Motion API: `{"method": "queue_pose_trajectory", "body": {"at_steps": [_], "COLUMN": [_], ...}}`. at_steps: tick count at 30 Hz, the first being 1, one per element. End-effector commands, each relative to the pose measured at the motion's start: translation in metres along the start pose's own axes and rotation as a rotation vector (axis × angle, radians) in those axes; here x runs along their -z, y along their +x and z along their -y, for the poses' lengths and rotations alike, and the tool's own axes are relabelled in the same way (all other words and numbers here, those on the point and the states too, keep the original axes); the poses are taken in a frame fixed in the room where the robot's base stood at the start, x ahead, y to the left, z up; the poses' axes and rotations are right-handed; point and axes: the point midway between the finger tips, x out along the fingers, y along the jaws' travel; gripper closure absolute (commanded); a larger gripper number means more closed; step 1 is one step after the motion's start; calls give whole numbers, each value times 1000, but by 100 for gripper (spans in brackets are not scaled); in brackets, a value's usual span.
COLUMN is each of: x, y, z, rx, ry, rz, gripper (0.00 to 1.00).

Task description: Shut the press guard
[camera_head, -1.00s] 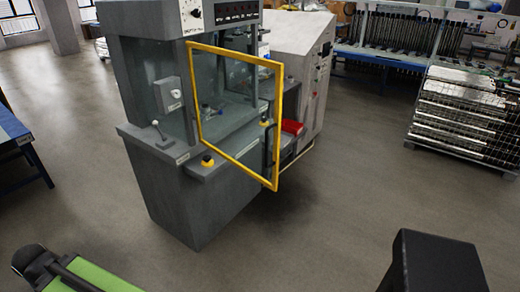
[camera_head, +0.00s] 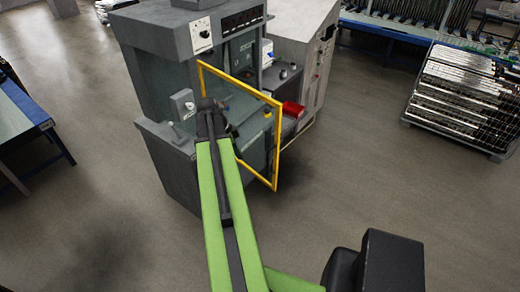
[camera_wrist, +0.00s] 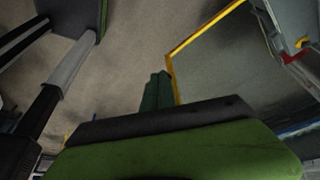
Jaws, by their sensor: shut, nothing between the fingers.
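The press guard is a clear panel in a yellow frame (camera_head: 278,135). It stands open, swung out from the front of the grey press (camera_head: 165,100), its right edge farthest out. My green and black arm reaches up to the press front in the head view, and its dark end covers part of the guard's left side. My gripper (camera_wrist: 157,88) shows in the wrist view as green fingers, shut and empty. Its tips are close to the yellow frame (camera_wrist: 172,66); I cannot tell whether they touch. The head view does not show the fingers clearly.
A blue-edged table (camera_head: 22,125) is at the left and a rack of long parts (camera_head: 465,100) at the right. The floor (camera_head: 380,180) in front is open.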

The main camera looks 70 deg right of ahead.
Motion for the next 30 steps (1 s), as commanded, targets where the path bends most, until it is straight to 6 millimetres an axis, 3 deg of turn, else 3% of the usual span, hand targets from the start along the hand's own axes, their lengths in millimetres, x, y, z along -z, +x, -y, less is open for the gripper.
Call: {"method": "queue_pose_trajectory", "body": {"at_steps": [1,3,8,23,25,30], "x": [12,17,15,13,29,48], "y": [-4,-1,8,113,107,113], "z": [0,0,-1,-2,-3,-4], "rx": [-5,-9,-9,-8,-9,-9], "ry": [35,60,62,60,61,60], "rz": [-5,-9,-9,-8,-8,-7], "gripper": [100,100,100,100,100,100]}}
